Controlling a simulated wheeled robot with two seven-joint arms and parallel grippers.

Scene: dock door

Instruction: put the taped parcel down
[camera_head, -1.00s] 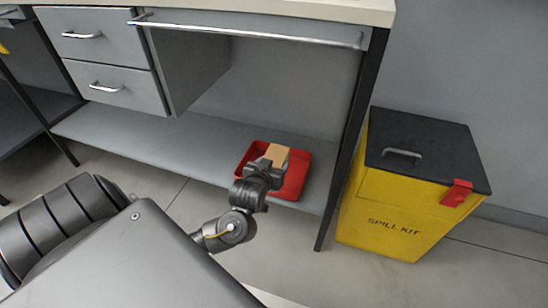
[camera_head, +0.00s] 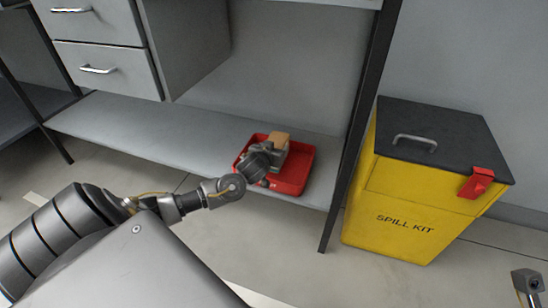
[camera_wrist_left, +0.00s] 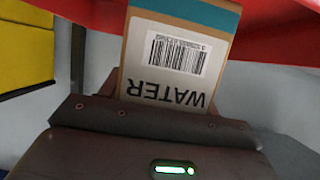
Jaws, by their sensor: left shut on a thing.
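The taped parcel (camera_head: 280,138) is a small brown box. In the left wrist view the parcel (camera_wrist_left: 175,65) shows a white barcode label, the word WATER and a teal band of tape. My left gripper (camera_head: 270,153) is shut on the parcel, over the red tray (camera_head: 297,182) on the low shelf. In the left wrist view the red tray (camera_wrist_left: 275,40) lies beyond the parcel. I cannot tell whether the parcel touches the tray's floor. A grey part at the lower right corner of the head view looks like part of my right arm.
The grey low shelf (camera_head: 150,135) sits under the bench, with drawers (camera_head: 100,70) at upper left. A dark bench leg (camera_head: 350,150) stands just right of the tray. The yellow spill kit bin (camera_head: 400,205) is to its right. Shelf left of the tray is clear.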

